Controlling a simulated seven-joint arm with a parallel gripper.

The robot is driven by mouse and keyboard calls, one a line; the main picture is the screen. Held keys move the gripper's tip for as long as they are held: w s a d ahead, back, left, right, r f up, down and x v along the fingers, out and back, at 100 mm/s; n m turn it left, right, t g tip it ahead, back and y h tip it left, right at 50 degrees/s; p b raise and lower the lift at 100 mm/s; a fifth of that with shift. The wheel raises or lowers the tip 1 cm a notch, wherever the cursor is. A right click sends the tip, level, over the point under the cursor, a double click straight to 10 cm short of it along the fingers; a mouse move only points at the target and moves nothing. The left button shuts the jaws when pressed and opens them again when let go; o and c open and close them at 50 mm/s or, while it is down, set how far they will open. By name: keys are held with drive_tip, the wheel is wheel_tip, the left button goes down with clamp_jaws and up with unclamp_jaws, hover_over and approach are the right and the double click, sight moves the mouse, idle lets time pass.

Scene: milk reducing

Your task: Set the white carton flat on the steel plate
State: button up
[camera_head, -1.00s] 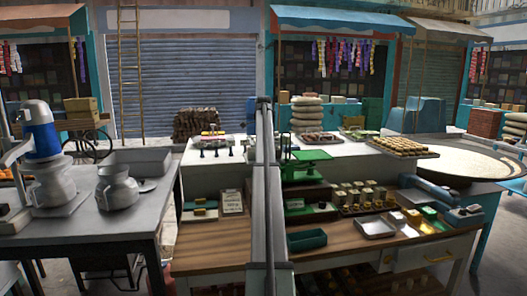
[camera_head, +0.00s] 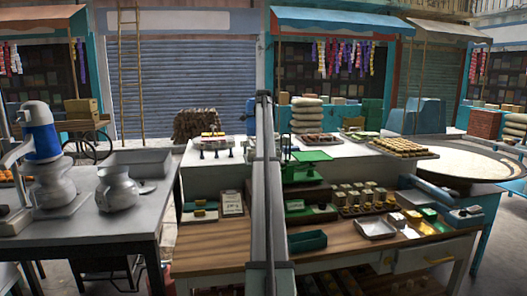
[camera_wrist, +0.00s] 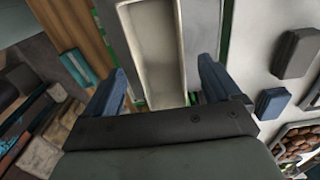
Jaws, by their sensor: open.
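My gripper (camera_wrist: 161,64) is open, with one blue finger on each side of the carton. I cannot tell whether either finger touches it. In the head view neither my gripper nor the carton can be made out. A green scale (camera_head: 305,165) stands there, right of the grey vertical bar.
In the head view a small steel tray (camera_head: 376,228) and a teal tray (camera_head: 307,241) sit on the wooden counter.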

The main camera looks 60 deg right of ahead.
wheel_tip(320, 180, up, 4)
drive_tip(key=shift+r, duration=0.1)
idle(0.6)
